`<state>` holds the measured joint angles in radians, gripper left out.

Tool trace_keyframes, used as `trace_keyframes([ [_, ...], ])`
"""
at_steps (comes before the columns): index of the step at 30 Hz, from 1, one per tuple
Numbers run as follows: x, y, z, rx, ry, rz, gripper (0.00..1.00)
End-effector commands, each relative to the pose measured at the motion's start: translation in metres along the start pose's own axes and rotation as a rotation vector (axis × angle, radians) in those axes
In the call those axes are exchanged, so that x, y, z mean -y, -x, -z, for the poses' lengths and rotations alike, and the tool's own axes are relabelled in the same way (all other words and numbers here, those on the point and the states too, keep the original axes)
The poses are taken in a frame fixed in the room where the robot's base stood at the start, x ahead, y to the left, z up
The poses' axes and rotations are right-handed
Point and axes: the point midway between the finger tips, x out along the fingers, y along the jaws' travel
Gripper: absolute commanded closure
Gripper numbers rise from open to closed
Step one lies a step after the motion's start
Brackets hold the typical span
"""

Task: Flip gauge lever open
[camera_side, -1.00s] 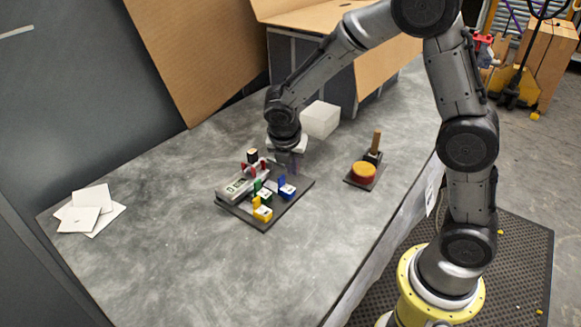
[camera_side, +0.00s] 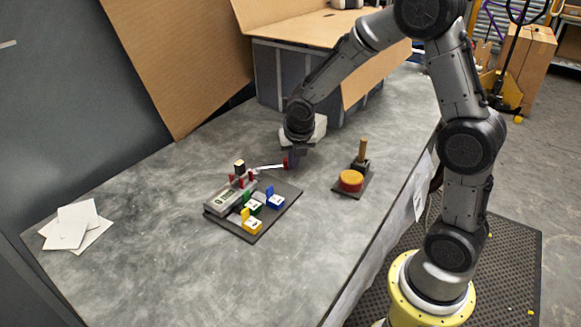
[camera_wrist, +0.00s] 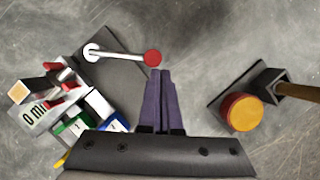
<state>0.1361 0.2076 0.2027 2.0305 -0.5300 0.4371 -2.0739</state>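The gauge (camera_side: 226,198) is a grey box with a small display on a dark base plate (camera_side: 285,190); it also shows in the wrist view (camera_wrist: 38,115). Its pale lever (camera_side: 268,168) sticks out past the plate's edge, away from the box. In the wrist view the lever (camera_wrist: 120,54) runs from a round pivot to a red knob (camera_wrist: 152,57). My gripper (camera_wrist: 160,72) has its purple fingers together, with nothing seen between them. The fingertips are right by the knob; whether they touch it I cannot tell.
Blue (camera_side: 275,202), green (camera_side: 252,205) and yellow (camera_side: 252,226) blocks sit on the plate. Red pegs and a dark, wood-topped part stand by the gauge. A red-and-yellow round button (camera_side: 351,181) with a wooden-handled piece stands to the right. White cards (camera_side: 72,228) lie at left.

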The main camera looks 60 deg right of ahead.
Motion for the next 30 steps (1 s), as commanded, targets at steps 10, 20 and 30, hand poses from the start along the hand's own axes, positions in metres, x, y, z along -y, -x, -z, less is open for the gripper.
trace_keyframes([
  [10, 0.005, -0.008, -0.019, -0.002, -0.001, 0.002, 1.00],
  [20, 0.005, -0.010, -0.025, -0.001, -0.001, 0.002, 1.00],
  [30, 0.005, -0.011, -0.026, 0.000, -0.001, 0.001, 1.00],
])
